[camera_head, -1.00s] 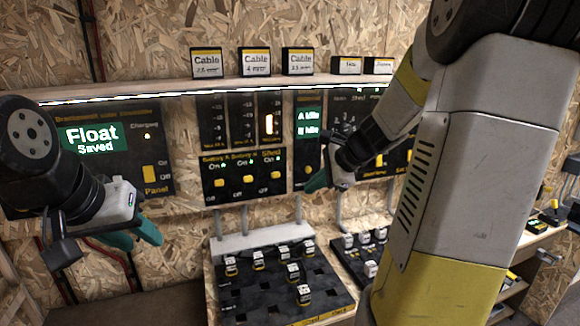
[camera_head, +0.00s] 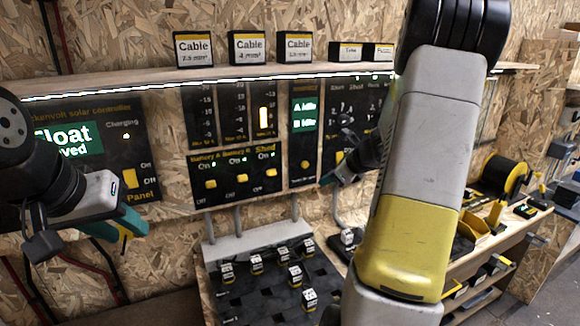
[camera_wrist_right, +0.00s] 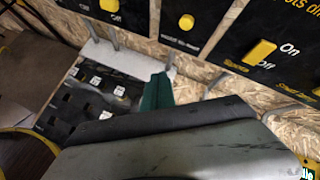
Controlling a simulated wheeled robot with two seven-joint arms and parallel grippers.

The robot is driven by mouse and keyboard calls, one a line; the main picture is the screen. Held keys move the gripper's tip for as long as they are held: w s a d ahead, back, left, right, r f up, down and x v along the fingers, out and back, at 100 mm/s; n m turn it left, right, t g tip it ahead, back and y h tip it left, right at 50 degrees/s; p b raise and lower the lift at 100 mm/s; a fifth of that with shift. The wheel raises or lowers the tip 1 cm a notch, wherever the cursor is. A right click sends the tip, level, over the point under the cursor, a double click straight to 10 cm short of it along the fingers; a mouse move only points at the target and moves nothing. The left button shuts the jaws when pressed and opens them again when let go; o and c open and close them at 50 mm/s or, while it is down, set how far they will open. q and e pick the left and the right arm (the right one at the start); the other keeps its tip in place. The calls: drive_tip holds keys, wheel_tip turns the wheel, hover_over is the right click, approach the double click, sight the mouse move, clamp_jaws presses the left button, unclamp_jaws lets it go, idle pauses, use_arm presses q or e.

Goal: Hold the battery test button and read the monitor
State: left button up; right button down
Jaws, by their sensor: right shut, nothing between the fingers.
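The monitor (camera_head: 305,115) is a narrow black panel in the head view, with a green screen showing an A line and a B line, too small to read surely. A round yellow button (camera_head: 305,165) sits low on it; a round yellow button also shows on a black panel in the right wrist view (camera_wrist_right: 187,22). My right gripper (camera_head: 325,182) is shut and empty, just below and right of the button; its teal fingers (camera_wrist_right: 157,92) point toward the wall below the button. My left gripper (camera_head: 120,226) is open and empty below the solar controller panel.
Left of the monitor is a panel of yellow switches (camera_head: 243,178). The solar controller (camera_head: 70,145) reads Float. A black board (camera_head: 245,292) with several small blocks lies below. A shelf (camera_head: 120,86) with cable boxes runs above the panels.

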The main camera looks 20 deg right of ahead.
drive_tip(key=shift+w+a, duration=0.2)
drive_tip(key=shift+w, duration=1.25)
drive_tip(key=shift+w+a, duration=0.2)
drive_tip(key=shift+w, duration=1.2)
drive_tip(key=shift+w+a, duration=0.2)
drive_tip(key=shift+w, duration=1.25)
drive_tip(key=shift+w, duration=0.4)
drive_tip(key=shift+w+a, duration=0.15)
drive_tip(key=shift+w, duration=0.3)
idle(0.4)
drive_tip(key=shift+s, duration=0.1)
idle(0.8)
drive_tip(key=shift+s, duration=0.75)
drive_tip(key=shift+s, duration=0.15)
drive_tip(key=shift+s+d, duration=0.25)
drive_tip(key=shift+s, duration=0.95)
drive_tip(key=shift+s+d, duration=0.2)
drive_tip(key=shift+s, duration=0.95)
